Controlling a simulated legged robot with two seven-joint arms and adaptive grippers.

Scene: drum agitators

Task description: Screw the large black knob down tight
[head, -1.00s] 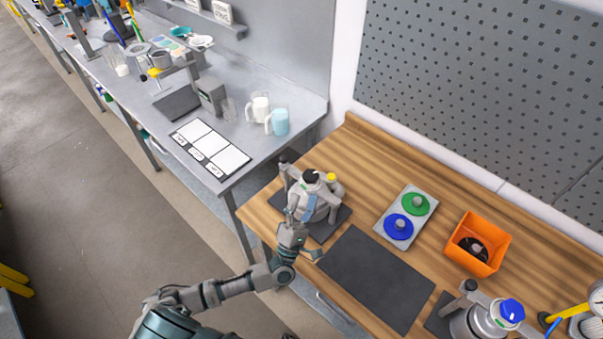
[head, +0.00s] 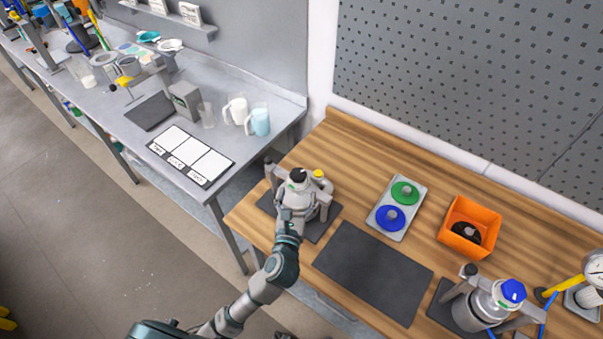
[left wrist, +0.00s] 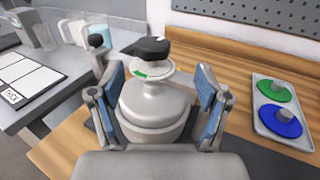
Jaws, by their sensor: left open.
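The large black knob (head: 298,174) sits on top of a grey drum agitator (head: 312,204) at the left end of the wooden bench. In the left wrist view the knob (left wrist: 150,48) is above a pale disc with a green mark on the drum's neck. My left gripper (head: 292,200) is at the near side of this drum. In the left wrist view its blue-padded fingers (left wrist: 161,80) are spread wide, one on each side of the drum's upper part, below the knob. Nothing is between the pads that I can see held. My right gripper is not in view.
A dark mat (head: 373,272) lies clear beside the drum. Behind it are a grey tray (head: 383,231) with green and blue discs and an orange bin (head: 466,206). A second drum with a blue knob (head: 513,291) stands at the right. A yellow cap (head: 318,173) stands close to the black knob.

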